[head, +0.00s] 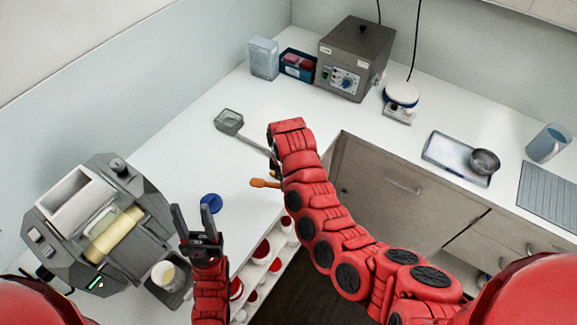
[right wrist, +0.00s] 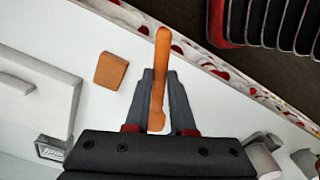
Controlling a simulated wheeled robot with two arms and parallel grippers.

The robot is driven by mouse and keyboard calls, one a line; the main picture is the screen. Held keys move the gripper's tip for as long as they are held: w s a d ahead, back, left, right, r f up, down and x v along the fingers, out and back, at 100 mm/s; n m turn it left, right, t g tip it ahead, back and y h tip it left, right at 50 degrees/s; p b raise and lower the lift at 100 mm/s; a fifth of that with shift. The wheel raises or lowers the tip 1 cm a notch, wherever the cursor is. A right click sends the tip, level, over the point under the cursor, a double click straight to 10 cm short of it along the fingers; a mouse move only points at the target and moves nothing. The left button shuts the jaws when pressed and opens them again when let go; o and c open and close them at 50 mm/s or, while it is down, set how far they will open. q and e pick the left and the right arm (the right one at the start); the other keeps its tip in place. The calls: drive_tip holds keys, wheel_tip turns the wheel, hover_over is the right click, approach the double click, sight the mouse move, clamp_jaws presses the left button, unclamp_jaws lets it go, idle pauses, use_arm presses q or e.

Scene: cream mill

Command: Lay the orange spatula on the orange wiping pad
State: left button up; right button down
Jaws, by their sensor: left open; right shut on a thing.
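The orange spatula (right wrist: 160,75) is held between the fingers of my right gripper (right wrist: 160,105) in the right wrist view. One end of the spatula (head: 264,183) sticks out left of my right arm in the head view. The orange wiping pad (right wrist: 110,71) lies flat on the white counter, left of the spatula and apart from it in the wrist view. In the head view I cannot make out the pad; my right arm covers that area. My left gripper (head: 195,222) is open and empty, over the counter's front edge near a blue round item.
A grey machine (head: 100,220) stands at the left, with a cup (head: 166,274) beside it. The blue item (head: 211,203) and a square-headed scoop (head: 229,121) lie on the counter. A grey control box (head: 355,58) stands at the back. Red-lidded containers (head: 262,251) sit below the counter edge.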

drive_tip(key=w, duration=0.2)
drive_tip(key=shift+w+d+f, duration=0.3)
drive_tip(key=shift+w, duration=0.1)
drive_tip(key=shift+w+d+r+b, duration=0.1)
drive_tip(key=shift+w+b, duration=0.2)
drive_tip(key=shift+w, duration=0.05)
drive_tip(key=shift+w+b, duration=0.35)
drive_tip(key=w, duration=0.1)
drive_tip(key=b, duration=0.1)
drive_tip(key=w+f+b, duration=0.1)
drive_tip(key=shift+w+d+f, duration=0.1)
drive_tip(key=shift+w+d, duration=0.2)
drive_tip(key=shift+w, duration=0.05)
drive_tip(key=shift+w+d+b, duration=0.1)
drive_tip(key=shift+w+b, duration=0.25)
drive_tip(key=shift+b, duration=0.2)
drive_tip(key=w+b, duration=0.1)
drive_tip(key=b, duration=0.3)
drive_tip(key=shift+f, duration=0.3)
drive_tip(key=shift+f+b, duration=0.45)
drive_tip(key=shift+f, duration=0.35)
drive_tip(key=shift+w+f, duration=0.15)
drive_tip(key=shift+f, duration=0.25)
drive_tip(key=shift+r, duration=0.15)
drive_tip(key=c, duration=0.8)
unclamp_jaws()
drive_tip(key=shift+o, duration=0.2)
